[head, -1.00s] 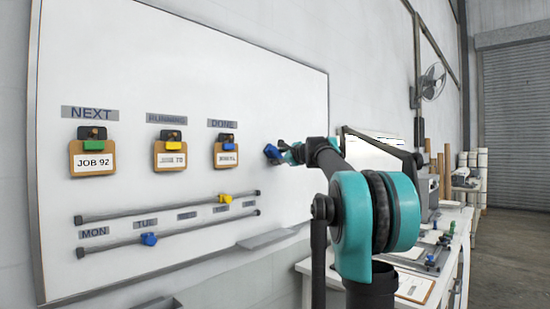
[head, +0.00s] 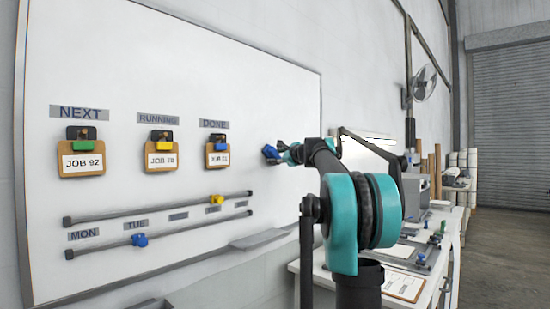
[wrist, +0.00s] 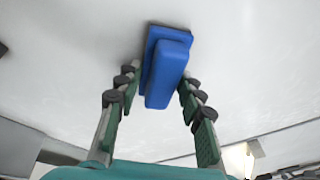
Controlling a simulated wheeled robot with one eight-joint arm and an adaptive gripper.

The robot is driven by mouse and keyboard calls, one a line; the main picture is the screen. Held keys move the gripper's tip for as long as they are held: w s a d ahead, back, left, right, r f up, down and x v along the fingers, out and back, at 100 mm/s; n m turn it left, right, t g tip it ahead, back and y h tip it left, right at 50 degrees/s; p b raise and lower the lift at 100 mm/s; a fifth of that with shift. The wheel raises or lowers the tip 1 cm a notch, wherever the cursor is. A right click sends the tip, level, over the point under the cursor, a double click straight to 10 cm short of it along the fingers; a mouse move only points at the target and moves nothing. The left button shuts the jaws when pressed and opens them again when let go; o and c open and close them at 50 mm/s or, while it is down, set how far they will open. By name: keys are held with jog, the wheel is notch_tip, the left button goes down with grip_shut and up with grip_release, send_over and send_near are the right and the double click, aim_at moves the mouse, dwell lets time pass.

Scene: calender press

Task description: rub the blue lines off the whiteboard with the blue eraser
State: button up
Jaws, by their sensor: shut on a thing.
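The whiteboard (head: 170,60) hangs on the wall at the left of the head view. The blue eraser (head: 270,152) is at its right part, right of the DONE card. My gripper (head: 283,151) is shut on the eraser and reaches to the board from the right. In the wrist view the eraser (wrist: 166,72) sits between the two fingers, its far side close against the white board surface (wrist: 70,60); I cannot tell whether it touches. No blue lines show on the visible board; my gripper and eraser hide a small patch.
Cards under NEXT, RUNNING and DONE hang on the board, such as the JOB 92 card (head: 82,160). Two dark rails (head: 170,208) with sliders run below them. A grey tray (head: 260,239) juts from the lower edge. A cluttered white bench (head: 440,280) stands right.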

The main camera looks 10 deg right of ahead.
jog(key=shift+s+d, duration=0.8)
jog(key=shift+s, duration=0.3)
jog(key=shift+s+d, duration=0.8)
jog(key=shift+s, duration=0.3)
jog(key=shift+s+d, duration=0.45)
jog(key=shift+s, duration=0.2)
jog(key=shift+s+d, duration=0.4)
jog(key=shift+s, duration=0.2)
